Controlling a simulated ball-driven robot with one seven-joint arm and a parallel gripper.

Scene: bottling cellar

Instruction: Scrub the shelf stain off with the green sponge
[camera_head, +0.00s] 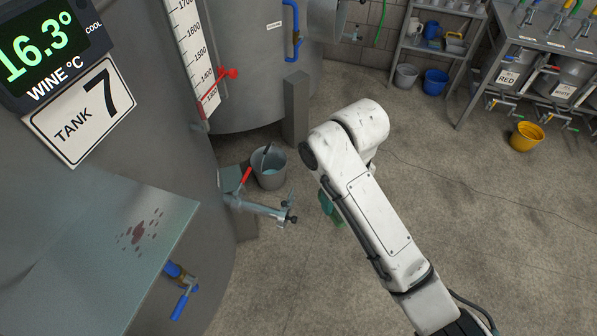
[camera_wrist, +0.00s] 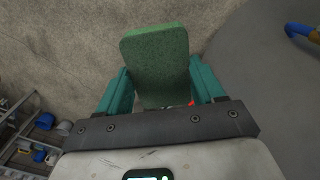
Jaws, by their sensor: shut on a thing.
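The shelf (camera_head: 105,285) is a grey metal plate on the side of the tank at the lower left of the head view. The stain (camera_head: 139,232) is a dark red patch with several spots around it, near the shelf's right part. My gripper (camera_wrist: 158,82) is shut on the green sponge (camera_wrist: 155,50), whose sides lie between the teal fingers in the wrist view. In the head view a green part of the gripper and sponge (camera_head: 331,208) shows below my white arm, mostly hidden. It is to the right of the shelf and apart from the stain.
A valve pipe (camera_head: 258,208) with a red handle juts from the tank between shelf and gripper. A blue-handled tap (camera_head: 182,290) sits below the shelf edge. A grey bucket (camera_head: 268,168) stands behind the pipe. The floor (camera_head: 480,250) at right is open.

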